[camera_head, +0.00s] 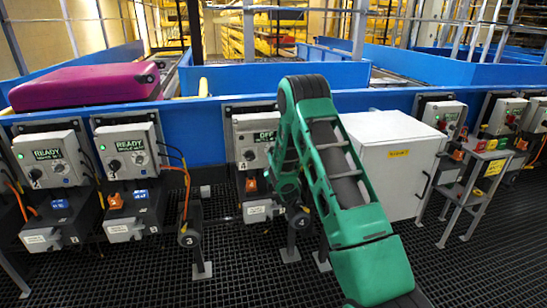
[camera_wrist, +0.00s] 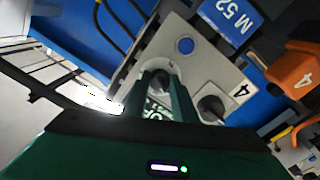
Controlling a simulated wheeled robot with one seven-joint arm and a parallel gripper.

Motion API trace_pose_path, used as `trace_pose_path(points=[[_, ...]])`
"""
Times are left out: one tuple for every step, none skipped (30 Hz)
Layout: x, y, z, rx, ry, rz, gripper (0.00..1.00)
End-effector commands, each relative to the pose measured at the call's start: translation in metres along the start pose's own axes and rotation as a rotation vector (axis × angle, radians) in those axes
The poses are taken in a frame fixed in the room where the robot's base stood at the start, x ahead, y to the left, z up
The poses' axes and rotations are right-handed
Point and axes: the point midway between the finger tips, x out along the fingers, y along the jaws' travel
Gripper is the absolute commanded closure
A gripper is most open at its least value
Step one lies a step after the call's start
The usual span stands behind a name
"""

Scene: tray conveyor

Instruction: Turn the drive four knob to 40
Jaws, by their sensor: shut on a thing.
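The drive four box (camera_head: 242,126) is grey, with a small display that reads OFF, and stands in the middle of the head view. My arm covers its right part. In the wrist view the box face (camera_wrist: 215,72) is tilted, with a blue button, a black switch (camera_wrist: 213,104) and a label 4. My gripper (camera_wrist: 166,80) has its two green fingers closed around the dark drive four knob (camera_wrist: 159,83), which sits on a pale round scale. The fingers hide most of the scale, and I cannot read the setting.
Drive boxes two (camera_head: 50,160) and three (camera_head: 128,151) show READY at the left. A white cabinet (camera_head: 393,165) stands right of my arm. A magenta suitcase (camera_head: 85,87) lies on the conveyor behind the blue wall. The grating floor (camera_head: 130,275) in front is clear.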

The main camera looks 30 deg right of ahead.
Motion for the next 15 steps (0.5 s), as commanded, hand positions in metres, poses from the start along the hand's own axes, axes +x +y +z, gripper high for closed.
trace_pose_path(points=[[-0.0001,-0.0016,-0.0007,-0.011,0.002,-0.002,0.98],[-0.0001,-0.0017,-0.0007,-0.017,0.002,-0.002,0.98],[-0.0001,-0.0016,-0.0007,-0.023,0.002,-0.003,0.98],[-0.0001,-0.0016,-0.0007,-0.026,0.002,-0.003,0.98],[-0.0001,-0.0016,-0.0006,-0.029,0.003,-0.003,0.98],[-0.0001,-0.0016,-0.0007,-0.032,0.003,-0.003,0.98],[-0.0001,-0.0016,-0.0007,-0.033,0.003,-0.003,0.98],[-0.0001,-0.0016,-0.0006,-0.034,0.003,-0.003,0.98],[-0.0001,-0.0017,-0.0006,-0.035,0.003,-0.003,0.98],[-0.0001,-0.0017,-0.0006,-0.035,0.003,-0.003,0.98],[-0.0001,-0.0017,-0.0006,-0.035,0.003,-0.003,0.98],[-0.0001,-0.0018,-0.0006,-0.035,0.003,-0.003,0.98],[-0.0001,-0.0018,-0.0006,-0.034,0.003,-0.003,0.98],[-0.0001,-0.0018,-0.0006,-0.034,0.003,-0.003,0.98],[-0.0001,-0.0019,-0.0006,-0.034,0.003,-0.003,0.98]])
